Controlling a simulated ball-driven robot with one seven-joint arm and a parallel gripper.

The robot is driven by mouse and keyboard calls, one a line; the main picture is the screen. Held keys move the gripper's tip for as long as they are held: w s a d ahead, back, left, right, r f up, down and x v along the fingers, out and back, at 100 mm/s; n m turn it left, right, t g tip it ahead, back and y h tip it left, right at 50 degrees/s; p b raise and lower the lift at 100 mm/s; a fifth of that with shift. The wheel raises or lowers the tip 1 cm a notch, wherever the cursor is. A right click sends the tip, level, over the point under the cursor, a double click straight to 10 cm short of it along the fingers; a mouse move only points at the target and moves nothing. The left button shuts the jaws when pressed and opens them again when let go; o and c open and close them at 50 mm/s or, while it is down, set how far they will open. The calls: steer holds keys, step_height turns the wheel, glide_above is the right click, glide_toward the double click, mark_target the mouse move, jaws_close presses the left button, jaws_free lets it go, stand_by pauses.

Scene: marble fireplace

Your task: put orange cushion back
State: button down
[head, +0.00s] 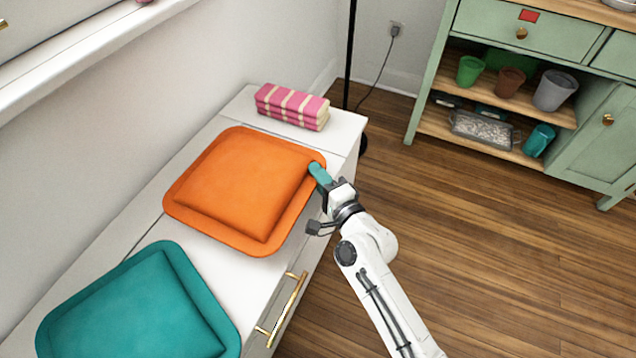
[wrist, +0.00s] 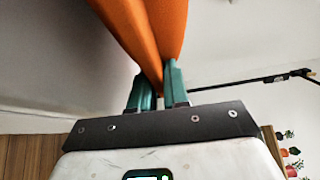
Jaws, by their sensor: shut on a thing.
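The orange cushion (head: 240,188) is square with a flat border and shows over the white bench top (head: 262,262), in its far half. I cannot tell whether it rests fully on the bench or is slightly raised. My gripper (head: 319,172), with teal fingers, is at the cushion's right corner, by the bench's front edge. In the wrist view, the orange cushion (wrist: 150,35) runs down between the two fingers of my gripper (wrist: 160,88), which are shut on its edge. The pinched part is partly hidden by the fingers.
A teal cushion (head: 140,308) lies on the near end of the bench. A folded pink striped cloth (head: 292,106) lies at the far end. A brass handle (head: 285,308) sticks out from the bench front. A green cabinet (head: 540,50) stands at right; the wooden floor (head: 480,250) between is clear.

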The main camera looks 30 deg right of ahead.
steer(key=shift+f, duration=0.35)
steer(key=shift+f, duration=0.15)
steer(key=c, duration=1.6)
jaws_free()
steer(key=shift+f, duration=0.1)
steer(key=o, duration=0.5)
steer(key=shift+r, duration=0.25)
steer(key=s, duration=1.2)
steer(key=shift+d+f+b, duration=0.15)
steer(key=shift+d+b, duration=0.2)
